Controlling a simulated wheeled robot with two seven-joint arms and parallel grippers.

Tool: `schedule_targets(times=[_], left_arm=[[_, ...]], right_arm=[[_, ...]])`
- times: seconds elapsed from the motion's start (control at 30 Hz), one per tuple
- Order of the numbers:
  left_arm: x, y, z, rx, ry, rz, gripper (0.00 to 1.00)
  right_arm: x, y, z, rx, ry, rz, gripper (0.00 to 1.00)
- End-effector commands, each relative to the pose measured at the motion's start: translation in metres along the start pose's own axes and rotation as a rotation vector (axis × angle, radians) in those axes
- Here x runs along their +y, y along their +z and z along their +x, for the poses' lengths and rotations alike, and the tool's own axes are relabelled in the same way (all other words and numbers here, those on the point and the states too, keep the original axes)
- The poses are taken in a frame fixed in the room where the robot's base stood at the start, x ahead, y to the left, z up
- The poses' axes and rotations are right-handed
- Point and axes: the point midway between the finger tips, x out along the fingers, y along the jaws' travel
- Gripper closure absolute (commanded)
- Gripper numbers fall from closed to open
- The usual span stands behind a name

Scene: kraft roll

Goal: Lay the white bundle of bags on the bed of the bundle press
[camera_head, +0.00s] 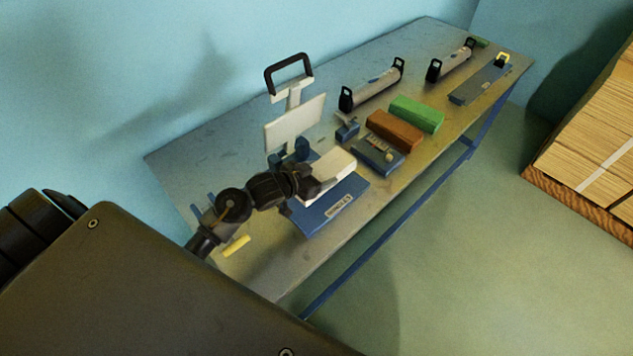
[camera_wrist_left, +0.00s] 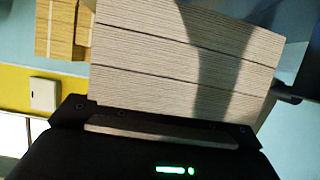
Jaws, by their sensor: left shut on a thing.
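The white bundle of bags (camera_head: 336,164) is in the jaws of my left gripper (camera_head: 316,182), which is shut on it. In the left wrist view, the bundle (camera_wrist_left: 185,55) fills the upper middle as a pale block with dark lines, beyond the gripper (camera_wrist_left: 162,132). The bundle press has a blue bed (camera_head: 335,210), a raised white plate (camera_head: 294,124) and a black handle (camera_head: 289,67). The bundle is over the bed, below and right of the plate. I cannot tell whether it touches the bed. My gripper hides part of the press. My right gripper is not in view.
On the grey table (camera_head: 195,157), a brown block (camera_head: 394,130), a green block (camera_head: 417,113) and a blue-grey device (camera_head: 377,157) lie right of the press. Two rollers (camera_head: 374,87) (camera_head: 452,61) stand farther back. A yellow piece (camera_head: 236,245) is near my arm.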

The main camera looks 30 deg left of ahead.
Motion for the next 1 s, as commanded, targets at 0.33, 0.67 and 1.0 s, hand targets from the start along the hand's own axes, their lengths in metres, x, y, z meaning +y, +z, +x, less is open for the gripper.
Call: schedule_targets(times=[0.33, 0.67, 1.0], left_arm=[[-0.003, 0.036, 0.01, -0.001, -0.002, -0.001, 0.63], [-0.003, 0.039, 0.012, 0.0, -0.001, 0.001, 0.63], [-0.003, 0.04, 0.012, -0.002, -0.001, 0.0, 0.1]], right_arm=[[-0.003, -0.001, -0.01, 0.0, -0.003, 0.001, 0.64], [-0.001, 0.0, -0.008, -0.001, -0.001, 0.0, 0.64], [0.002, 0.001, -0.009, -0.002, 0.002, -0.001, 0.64]])
